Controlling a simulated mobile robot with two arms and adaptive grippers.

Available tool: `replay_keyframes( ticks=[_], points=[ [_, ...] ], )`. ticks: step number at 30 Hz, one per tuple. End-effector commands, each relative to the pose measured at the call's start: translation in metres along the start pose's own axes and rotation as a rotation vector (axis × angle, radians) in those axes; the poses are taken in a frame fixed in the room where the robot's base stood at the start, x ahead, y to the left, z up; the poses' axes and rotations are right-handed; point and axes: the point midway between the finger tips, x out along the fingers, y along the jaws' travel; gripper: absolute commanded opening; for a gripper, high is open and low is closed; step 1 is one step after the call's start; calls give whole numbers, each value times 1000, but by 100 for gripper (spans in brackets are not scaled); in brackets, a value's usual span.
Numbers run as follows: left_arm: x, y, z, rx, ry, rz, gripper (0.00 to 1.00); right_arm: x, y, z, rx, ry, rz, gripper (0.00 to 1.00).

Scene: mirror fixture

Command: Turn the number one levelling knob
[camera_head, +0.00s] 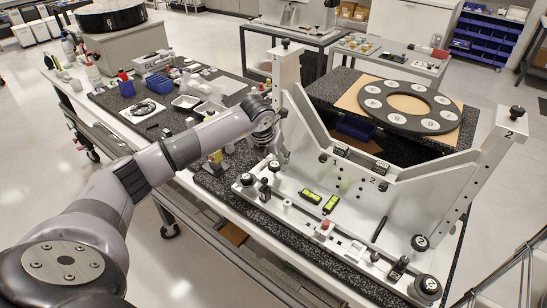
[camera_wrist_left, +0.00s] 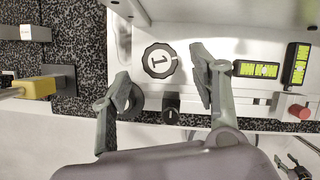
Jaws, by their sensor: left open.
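The number one levelling knob (camera_wrist_left: 159,61) is a round black knob with a scalloped rim and a white top marked 1. It also shows in the head view (camera_head: 274,166) at the near left end of the white mirror fixture (camera_head: 352,205). My left gripper (camera_wrist_left: 163,82) is open and empty. Its two fingers are spread either side of the knob in the left wrist view, with visible gaps on both sides. In the head view my left gripper (camera_head: 282,156) hangs close by the knob; the exact height gap cannot be told. My right gripper is not in view.
Another black knob (camera_head: 247,180) and a small black knob (camera_wrist_left: 171,108) stand nearby. Two yellow-green levels (camera_wrist_left: 257,69) and a red-topped part (camera_wrist_left: 299,112) lie to the right. The fixture's upright plate (camera_head: 287,75) rises behind. A number two knob (camera_head: 420,242) is at the right end.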

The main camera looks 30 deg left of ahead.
Motion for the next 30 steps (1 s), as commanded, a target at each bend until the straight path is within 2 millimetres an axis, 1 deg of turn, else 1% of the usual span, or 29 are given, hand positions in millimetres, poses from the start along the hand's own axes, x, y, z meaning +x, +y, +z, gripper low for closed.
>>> replay_keyframes(
  ticks=[1, 6, 10, 16, 30],
  points=[
    [6, -1, 0, -1, 3, -1, 56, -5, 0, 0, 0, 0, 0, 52],
    [22, -1, 0, 0, 1, -1, 56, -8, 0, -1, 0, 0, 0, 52],
    [26, 0, 0, 0, 1, 0, 56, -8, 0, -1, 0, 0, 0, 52],
    [27, 0, 0, 0, 0, 0, 56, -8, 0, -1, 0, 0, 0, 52],
    [26, 0, 0, 0, 0, -1, 25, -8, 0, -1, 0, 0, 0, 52]
  ],
)
